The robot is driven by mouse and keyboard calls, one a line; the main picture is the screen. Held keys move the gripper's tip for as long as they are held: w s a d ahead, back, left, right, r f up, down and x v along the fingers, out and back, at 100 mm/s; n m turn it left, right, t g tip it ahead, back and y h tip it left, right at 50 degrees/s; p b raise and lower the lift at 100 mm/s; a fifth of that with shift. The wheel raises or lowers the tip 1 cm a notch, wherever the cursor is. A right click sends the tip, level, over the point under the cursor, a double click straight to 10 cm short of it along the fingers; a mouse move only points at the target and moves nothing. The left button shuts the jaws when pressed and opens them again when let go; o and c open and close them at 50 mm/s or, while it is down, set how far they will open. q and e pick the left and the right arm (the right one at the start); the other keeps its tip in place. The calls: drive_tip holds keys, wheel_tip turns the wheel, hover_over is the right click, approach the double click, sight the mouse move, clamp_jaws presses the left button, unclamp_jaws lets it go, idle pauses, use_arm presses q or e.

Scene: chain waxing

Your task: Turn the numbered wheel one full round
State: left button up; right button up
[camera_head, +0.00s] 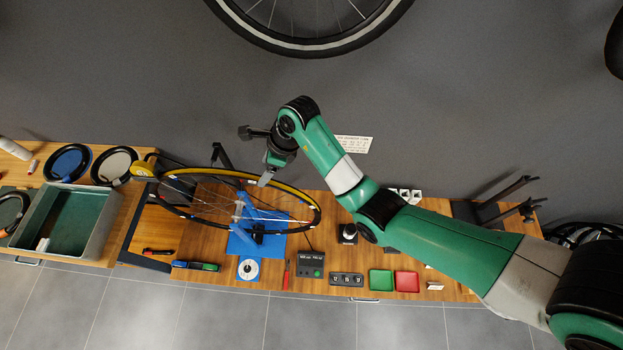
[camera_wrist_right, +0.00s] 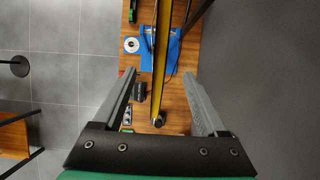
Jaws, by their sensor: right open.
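The wheel (camera_head: 303,196), with a yellow and black rim and thin spokes, is held in a blue stand (camera_head: 245,240) on the wooden bench. Small light marks show on its rim, too small to read. My right gripper (camera_head: 265,180) is at the far side of the rim in the head view. In the right wrist view the gripper (camera_wrist_right: 159,74) is open, and the yellow rim (camera_wrist_right: 161,65) runs edge-on between its two fingers, with a gap visible on both sides. My left gripper is not in view.
A white dial (camera_head: 248,269), a black box with a green button (camera_head: 311,265), a green tray (camera_head: 381,281) and a red tray (camera_head: 406,281) lie along the bench's front. A metal tray (camera_head: 103,222) is at left. Another wheel (camera_head: 310,47) hangs above.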

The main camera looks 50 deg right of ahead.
sight(259, 178)
drive_tip(key=x, duration=0.7)
drive_tip(key=shift+w+a+f, duration=0.1)
drive_tip(key=shift+w+f, duration=0.05)
drive_tip(key=shift+f, duration=0.15)
drive_tip(key=shift+f, duration=0.1)
clamp_jaws()
idle(1.0)
